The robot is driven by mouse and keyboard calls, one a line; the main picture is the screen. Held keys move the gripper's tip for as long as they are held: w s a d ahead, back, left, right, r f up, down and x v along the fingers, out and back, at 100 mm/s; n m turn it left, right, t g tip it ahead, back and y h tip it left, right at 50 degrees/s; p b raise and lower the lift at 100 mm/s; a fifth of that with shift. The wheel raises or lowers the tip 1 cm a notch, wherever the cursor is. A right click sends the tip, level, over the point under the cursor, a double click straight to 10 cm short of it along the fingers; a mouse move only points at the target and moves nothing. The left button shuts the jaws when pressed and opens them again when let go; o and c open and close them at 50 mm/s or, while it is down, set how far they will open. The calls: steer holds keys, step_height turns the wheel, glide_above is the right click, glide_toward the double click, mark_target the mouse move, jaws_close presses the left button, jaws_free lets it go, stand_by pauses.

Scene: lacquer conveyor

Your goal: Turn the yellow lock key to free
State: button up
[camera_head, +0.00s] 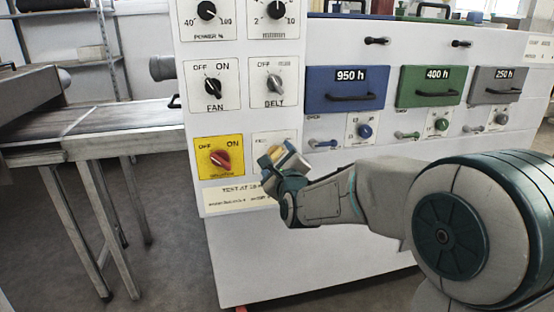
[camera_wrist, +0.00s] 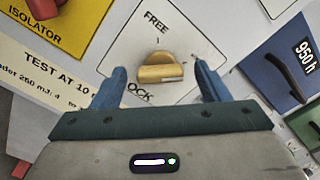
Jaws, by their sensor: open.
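The yellow lock key (camera_wrist: 160,70) is a short, thick bar on a white plate (camera_wrist: 182,30). FREE is printed above it and LOCK, partly covered, below it in the wrist view. The key's bar lies roughly level across that picture, and I cannot tell which word it points to. My gripper (camera_wrist: 159,78) is open, with one blue finger on each side of the key and a visible gap on both sides. In the head view my gripper (camera_head: 284,168) is in front of the plate and hides most of it.
The yellow isolator plate with its red knob (camera_head: 220,159) is just left of the key plate. The FAN knob (camera_head: 213,88) and BELT knob (camera_head: 275,85) are above. Blue, green and grey drawers with handles are to the right. A conveyor (camera_head: 120,120) runs off left.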

steer(key=shift+w+a, duration=0.15)
steer(key=shift+w, duration=0.25)
steer(key=shift+c, duration=0.3)
steer(key=c, duration=0.9)
steer(key=shift+c, duration=0.2)
